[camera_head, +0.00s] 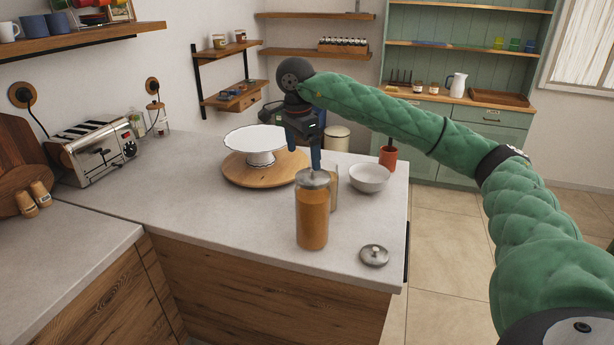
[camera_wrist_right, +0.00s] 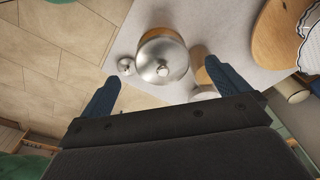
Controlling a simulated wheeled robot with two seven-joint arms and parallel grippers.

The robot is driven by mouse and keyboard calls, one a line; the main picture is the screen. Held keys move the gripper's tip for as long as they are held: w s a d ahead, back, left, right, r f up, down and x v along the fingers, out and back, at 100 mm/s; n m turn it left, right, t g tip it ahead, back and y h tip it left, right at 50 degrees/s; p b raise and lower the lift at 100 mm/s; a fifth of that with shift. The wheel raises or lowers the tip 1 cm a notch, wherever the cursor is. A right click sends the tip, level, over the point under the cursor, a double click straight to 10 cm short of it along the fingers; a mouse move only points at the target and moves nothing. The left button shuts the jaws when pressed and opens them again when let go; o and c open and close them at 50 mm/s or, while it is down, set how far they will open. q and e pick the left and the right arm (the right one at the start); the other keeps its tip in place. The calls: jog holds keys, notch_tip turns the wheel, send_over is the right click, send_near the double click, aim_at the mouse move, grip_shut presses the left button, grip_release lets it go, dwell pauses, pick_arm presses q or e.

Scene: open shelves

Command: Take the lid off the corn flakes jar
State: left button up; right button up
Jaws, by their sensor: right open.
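The corn flakes jar (camera_head: 312,218), tall and orange-brown, stands upright near the counter's front edge. Its silver lid (camera_head: 313,179) is on top. The wrist view shows the lid from above, with a round knob (camera_wrist_right: 162,71) in its middle. My right gripper (camera_head: 316,165) points down close to the lid, and its fingers overlap the lid's far side in the head view. In the wrist view its two blue fingers (camera_wrist_right: 165,85) are wide apart with nothing between them, and the lid appears beyond them. I cannot tell the exact height gap. My left gripper is not in view.
A loose silver lid (camera_head: 374,256) lies right of the jar. A smaller container (camera_head: 334,187) stands close behind it. A white bowl (camera_head: 369,178) and a white cake stand (camera_head: 262,141) on a round wooden board (camera_head: 236,174) are farther back. The counter left of the jar is clear.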

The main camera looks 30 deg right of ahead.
aim_at(313, 175)
jog(key=shift+s+d+r+h, duration=0.1)
jog(key=shift+d+r+h, duration=0.2)
jog(key=shift+d+r, duration=0.4)
jog(key=shift+d+f, duration=0.15)
jog(key=shift+f, duration=0.5)
jog(key=shift+d+f, duration=0.15)
jog(key=shift+f, duration=0.45)
jog(key=shift+f+p, duration=0.25)
jog(key=shift+p, duration=0.05)
jog(key=shift+f, duration=0.2)
jog(key=shift+d+f+p, duration=0.15)
jog(key=shift+f+p, duration=0.2)
jog(key=shift+f, duration=0.25)
jog(key=shift+d+f+p, duration=0.15)
jog(key=shift+f+p, duration=0.2)
jog(key=shift+f, duration=0.6)
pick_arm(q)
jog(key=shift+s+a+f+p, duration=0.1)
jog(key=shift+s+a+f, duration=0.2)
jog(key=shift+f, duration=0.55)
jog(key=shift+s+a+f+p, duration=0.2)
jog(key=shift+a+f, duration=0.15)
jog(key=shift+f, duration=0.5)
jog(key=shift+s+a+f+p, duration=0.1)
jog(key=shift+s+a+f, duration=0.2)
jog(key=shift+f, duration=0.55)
pick_arm(e)
jog(key=shift+d+f, duration=0.2)
jog(key=shift+f, duration=0.5)
